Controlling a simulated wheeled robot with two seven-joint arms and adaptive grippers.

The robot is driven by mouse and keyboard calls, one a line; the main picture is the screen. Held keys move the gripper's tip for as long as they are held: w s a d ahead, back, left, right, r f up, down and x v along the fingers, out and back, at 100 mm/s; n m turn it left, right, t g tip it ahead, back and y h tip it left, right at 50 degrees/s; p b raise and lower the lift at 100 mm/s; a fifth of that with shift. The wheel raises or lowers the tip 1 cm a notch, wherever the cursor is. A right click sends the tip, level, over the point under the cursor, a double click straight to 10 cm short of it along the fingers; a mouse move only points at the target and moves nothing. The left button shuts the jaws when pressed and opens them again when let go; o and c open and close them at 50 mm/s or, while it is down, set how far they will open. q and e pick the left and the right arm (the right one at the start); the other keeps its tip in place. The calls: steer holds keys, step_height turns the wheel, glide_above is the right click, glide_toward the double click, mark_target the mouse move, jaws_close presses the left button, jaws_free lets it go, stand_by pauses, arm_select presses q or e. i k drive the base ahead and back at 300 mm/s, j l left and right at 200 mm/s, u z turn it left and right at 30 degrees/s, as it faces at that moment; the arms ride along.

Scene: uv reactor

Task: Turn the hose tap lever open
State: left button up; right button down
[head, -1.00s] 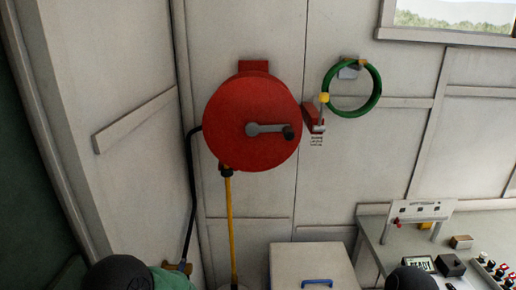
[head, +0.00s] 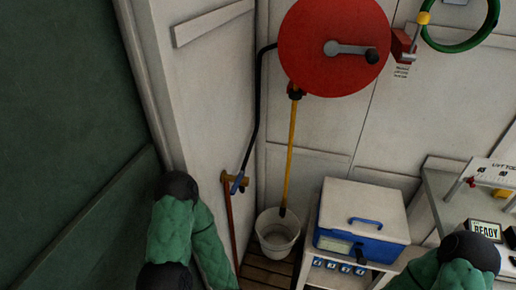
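The hose tap (head: 228,178) is a small brass fitting low on the white wall near the corner. Its blue lever (head: 238,183) is tilted, slanting down and to the left from upper right. A black hose (head: 257,110) runs from the tap up to the red hose reel (head: 333,45), and a reddish-brown pipe (head: 231,225) runs down from it. Parts of my green-sleeved arms show at the bottom left and bottom right. Neither gripper shows, and nothing of mine is seen touching the tap.
A yellow hose (head: 291,155) hangs from the reel into a white bucket (head: 277,240) on a slatted floor. A blue-and-white cooler box (head: 362,222) stands on a stand right of it. A bench (head: 440,195) with devices is at the right. A green hose ring (head: 465,45) hangs above.

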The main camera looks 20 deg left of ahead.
mark_target(233, 190)
steer(key=l+u, duration=0.25)
steer(key=l, duration=0.2)
steer(key=k+l+u, duration=0.2)
steer(key=l, duration=0.2)
steer(key=u, duration=1.3)
